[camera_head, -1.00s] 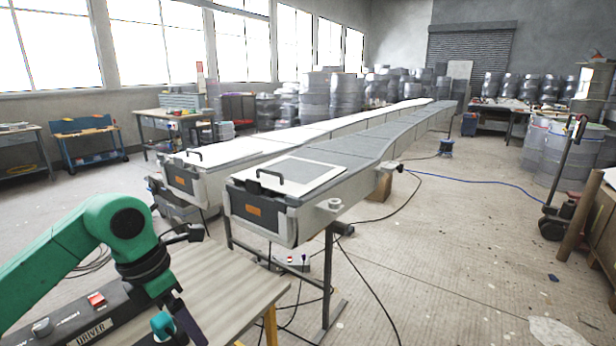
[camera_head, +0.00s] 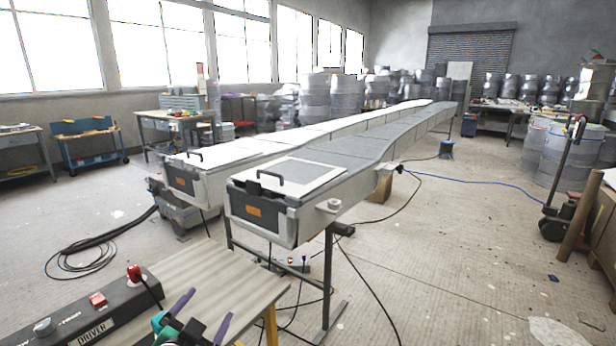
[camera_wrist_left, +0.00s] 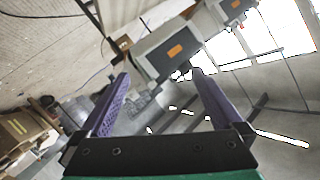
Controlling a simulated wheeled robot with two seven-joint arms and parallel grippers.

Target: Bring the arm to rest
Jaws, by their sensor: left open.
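My left gripper (camera_head: 201,313) is at the bottom edge of the head view, over the front of a wooden bench (camera_head: 195,272). Its two purple fingers stand apart and point up in the picture. In the left wrist view my left gripper (camera_wrist_left: 161,76) shows the same two fingers spread wide, with nothing between them. Most of my left arm is out of the head view. My right gripper is not in view.
A black box marked DRIVER (camera_head: 100,315), with a red knob (camera_head: 134,272), lies beside the gripper on the left. Black cables (camera_head: 90,250) lie on the floor. Open floor is at right.

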